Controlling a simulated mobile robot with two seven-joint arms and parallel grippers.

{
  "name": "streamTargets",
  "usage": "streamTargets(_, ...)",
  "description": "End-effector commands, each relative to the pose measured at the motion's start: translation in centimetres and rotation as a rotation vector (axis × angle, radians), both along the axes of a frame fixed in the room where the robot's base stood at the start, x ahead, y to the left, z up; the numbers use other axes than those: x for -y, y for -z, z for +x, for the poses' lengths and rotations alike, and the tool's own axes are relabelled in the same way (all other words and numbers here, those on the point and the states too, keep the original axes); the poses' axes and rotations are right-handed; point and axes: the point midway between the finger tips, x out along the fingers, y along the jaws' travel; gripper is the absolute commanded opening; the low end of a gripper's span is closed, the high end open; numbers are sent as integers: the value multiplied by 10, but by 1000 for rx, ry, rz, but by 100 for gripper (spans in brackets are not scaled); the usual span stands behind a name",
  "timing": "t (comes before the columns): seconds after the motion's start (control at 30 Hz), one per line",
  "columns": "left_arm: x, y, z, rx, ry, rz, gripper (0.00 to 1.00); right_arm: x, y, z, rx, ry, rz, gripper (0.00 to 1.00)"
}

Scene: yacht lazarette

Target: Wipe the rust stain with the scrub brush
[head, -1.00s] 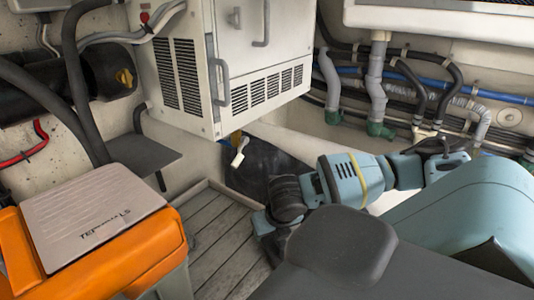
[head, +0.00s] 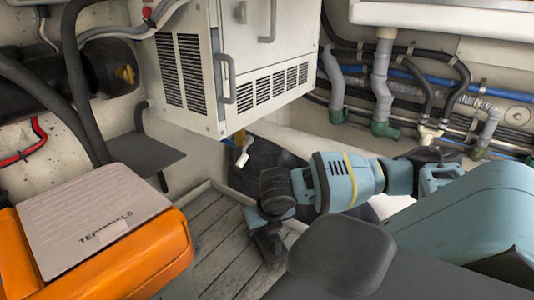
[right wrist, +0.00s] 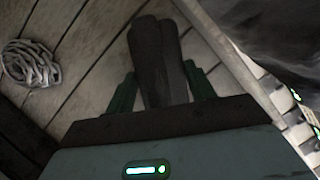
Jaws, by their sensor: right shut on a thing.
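My right gripper (head: 270,250) points down over the slatted wooden floor (head: 215,235) in the head view. In the right wrist view its green fingers (right wrist: 160,88) are shut on a dark, elongated thing, apparently the scrub brush (right wrist: 148,55). The brush extends beyond the fingertips over the planks. Its bristles cannot be made out, and I cannot tell whether it touches the floor. No rust stain can be made out in either view. My left gripper is not in view.
A coil of pale rope (right wrist: 30,63) lies on the planks. An orange box with a grey lid (head: 95,220) stands left, a white vented cabinet (head: 235,70) behind. A dark bag-like thing (head: 262,165) lies beneath the cabinet. Pipes and hoses (head: 385,85) line the right wall.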

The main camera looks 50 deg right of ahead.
Motion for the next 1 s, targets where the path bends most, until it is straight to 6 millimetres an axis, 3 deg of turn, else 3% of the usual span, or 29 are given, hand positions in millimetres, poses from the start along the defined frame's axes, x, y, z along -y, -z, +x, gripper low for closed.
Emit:
streamTargets(0.17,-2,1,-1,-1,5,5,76,0,-1,2,3,1,0,24)
streamTargets(0.7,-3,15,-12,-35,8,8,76,-4,2,39,3,0,1,24)
streamTargets(1.0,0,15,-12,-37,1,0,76,-4,3,42,1,1,1,24)
